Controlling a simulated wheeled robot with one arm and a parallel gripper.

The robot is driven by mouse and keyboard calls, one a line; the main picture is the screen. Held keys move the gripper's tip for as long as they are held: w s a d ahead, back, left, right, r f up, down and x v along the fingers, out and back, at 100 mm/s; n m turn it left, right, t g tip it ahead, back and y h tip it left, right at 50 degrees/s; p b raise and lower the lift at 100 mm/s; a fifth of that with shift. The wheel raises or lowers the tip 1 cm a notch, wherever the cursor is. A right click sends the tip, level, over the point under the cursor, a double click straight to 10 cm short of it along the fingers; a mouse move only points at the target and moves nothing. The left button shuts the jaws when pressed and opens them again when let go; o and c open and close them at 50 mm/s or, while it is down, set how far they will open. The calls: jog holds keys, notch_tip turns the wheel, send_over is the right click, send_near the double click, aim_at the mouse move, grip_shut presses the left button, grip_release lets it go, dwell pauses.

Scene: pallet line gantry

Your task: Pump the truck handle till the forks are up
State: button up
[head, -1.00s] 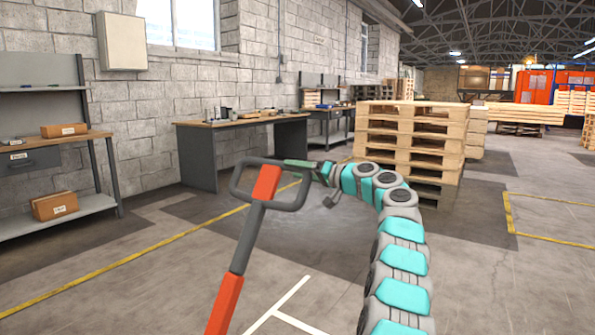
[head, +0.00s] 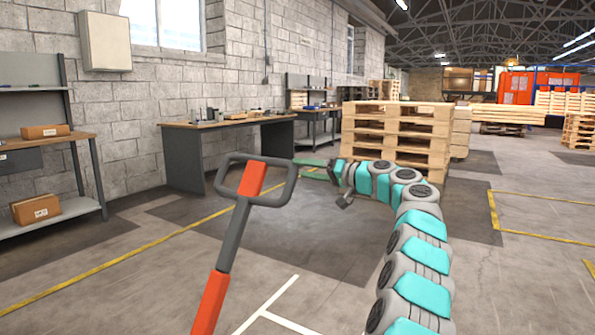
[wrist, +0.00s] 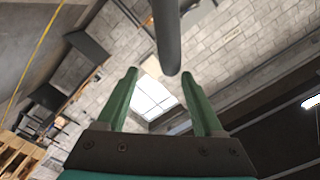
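The truck handle (head: 240,220) is a grey looped grip with an orange lever on an orange and grey shaft, tilted up in the head view. Its forks are out of view. My gripper (head: 298,168) is just right of the loop in the head view, its green fingers pointing toward it. In the wrist view my gripper (wrist: 160,100) has its two green fingers spread apart with nothing between their tips. A dark grey bar of the handle (wrist: 167,40) shows ahead, beyond the fingertips. Whether anything touches is hard to tell.
A stack of wooden pallets (head: 396,138) stands beyond my arm. A workbench (head: 228,150) lines the block wall, and a shelf bench (head: 45,150) with cardboard boxes stands at the left. Yellow lines (head: 130,255) mark the floor, which is largely clear around the handle.

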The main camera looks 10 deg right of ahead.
jog(key=shift+d, duration=0.15)
jog(key=b+v, duration=0.2)
jog(key=v, duration=0.7)
jog(key=shift+b, duration=0.4)
dwell(0.6)
